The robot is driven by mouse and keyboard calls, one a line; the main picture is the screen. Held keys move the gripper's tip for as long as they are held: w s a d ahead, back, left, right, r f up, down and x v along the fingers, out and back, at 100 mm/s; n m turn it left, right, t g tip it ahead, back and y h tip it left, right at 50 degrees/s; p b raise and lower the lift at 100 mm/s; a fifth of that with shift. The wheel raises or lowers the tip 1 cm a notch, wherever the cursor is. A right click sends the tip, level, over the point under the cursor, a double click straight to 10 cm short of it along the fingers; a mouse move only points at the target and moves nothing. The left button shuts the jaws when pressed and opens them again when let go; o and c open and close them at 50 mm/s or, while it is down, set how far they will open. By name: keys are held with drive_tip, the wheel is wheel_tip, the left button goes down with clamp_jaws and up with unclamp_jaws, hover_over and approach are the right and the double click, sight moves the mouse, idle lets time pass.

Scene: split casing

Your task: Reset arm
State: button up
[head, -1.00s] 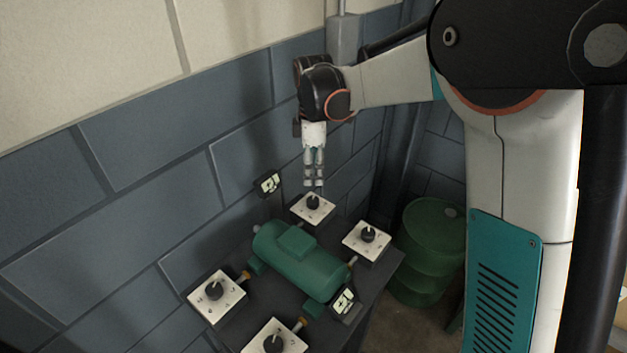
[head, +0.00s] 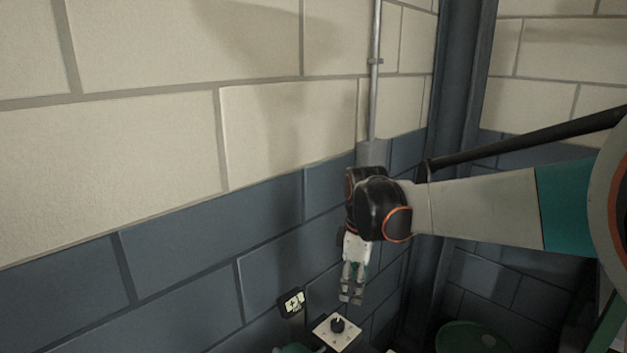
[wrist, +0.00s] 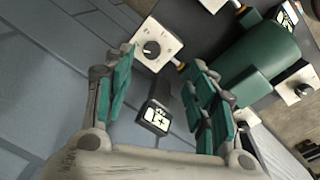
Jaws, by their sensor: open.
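My gripper (head: 351,298) hangs pointing down above the work table in the head view, near the block wall. In the wrist view its two teal-padded fingers (wrist: 160,108) are spread apart with nothing between them touching. A white dial plate with a black knob (head: 337,331) lies below it, and it also shows in the wrist view (wrist: 146,36). The green cylindrical casing (wrist: 258,62) shows at the right of the wrist view.
A block wall (head: 190,280) stands close on the left and behind. A vertical pipe (head: 374,80) runs down it behind my wrist. A green drum (head: 475,338) is at the lower right. More dial plates (wrist: 296,88) surround the casing.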

drive_tip(key=s+d+r+m+t, duration=0.1)
drive_tip(key=s+d+r+m, duration=0.2)
drive_tip(key=s, duration=0.3)
drive_tip(key=s+d+r+m+t, duration=0.2)
drive_tip(key=s+d+m, duration=0.15)
drive_tip(key=s, duration=0.25)
drive_tip(key=s+d+f+m+t, duration=0.1)
drive_tip(key=s+d+m, duration=0.1)
drive_tip(key=s+m, duration=0.2)
drive_tip(key=s+d+f+m+t, duration=0.1)
drive_tip(key=s+m+t, duration=0.1)
drive_tip(key=s+m, duration=0.2)
drive_tip(key=s, duration=0.3)
drive_tip(key=shift+s+d+f, duration=0.25)
drive_tip(key=shift+d, duration=0.15)
